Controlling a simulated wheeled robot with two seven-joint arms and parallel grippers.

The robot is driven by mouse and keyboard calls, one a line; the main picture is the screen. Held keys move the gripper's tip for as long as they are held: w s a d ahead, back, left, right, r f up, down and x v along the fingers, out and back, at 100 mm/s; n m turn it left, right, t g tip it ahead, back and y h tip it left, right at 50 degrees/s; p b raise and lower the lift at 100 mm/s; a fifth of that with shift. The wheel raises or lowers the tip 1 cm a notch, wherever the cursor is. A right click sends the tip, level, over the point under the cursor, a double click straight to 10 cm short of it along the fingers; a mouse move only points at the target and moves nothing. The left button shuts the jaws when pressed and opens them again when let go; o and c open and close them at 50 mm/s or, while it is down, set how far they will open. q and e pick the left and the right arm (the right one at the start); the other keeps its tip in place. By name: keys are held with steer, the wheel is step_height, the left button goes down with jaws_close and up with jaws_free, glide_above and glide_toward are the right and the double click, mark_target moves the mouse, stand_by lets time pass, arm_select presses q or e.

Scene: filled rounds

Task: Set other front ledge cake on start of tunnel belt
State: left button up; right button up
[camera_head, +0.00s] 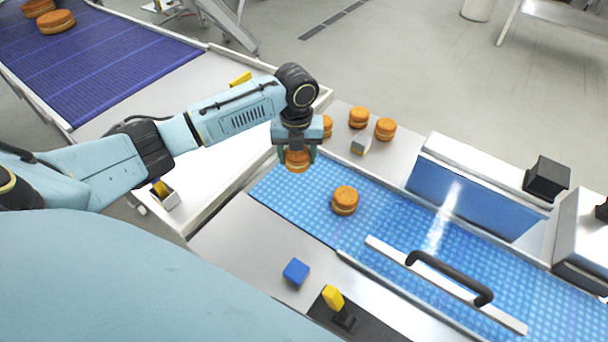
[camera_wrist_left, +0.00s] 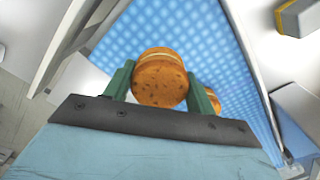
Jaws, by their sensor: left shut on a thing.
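My left gripper (camera_head: 297,155) is shut on a round filled cake (camera_head: 297,161) above the upper left end of the blue tunnel belt (camera_head: 283,191). The held cake (camera_wrist_left: 160,78) also shows in the left wrist view, between the green fingers, with the belt (camera_wrist_left: 165,25) behind it. Whether it touches the belt I cannot tell. Another cake (camera_head: 345,200) lies on the belt, toward the tunnel (camera_head: 470,195). Two cakes (camera_head: 358,117) (camera_head: 386,129) and a partly hidden one (camera_head: 327,126) are on the ledge behind the belt. My right gripper is not in view.
A blue cube (camera_head: 296,272) and a yellow switch (camera_head: 333,297) are on the front ledge (camera_head: 235,235). A black-handled bar (camera_head: 440,280) runs along the belt. A purple belt (camera_head: 110,60) carries cakes at upper left.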

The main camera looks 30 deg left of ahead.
mark_target(298, 180)
arm_select(q)
steer(key=shift+f, duration=3)
steer(key=shift+f, duration=0.1)
steer(key=o, duration=0.7)
step_height(298, 180, up, 12)
steer(key=shift+r, duration=0.15)
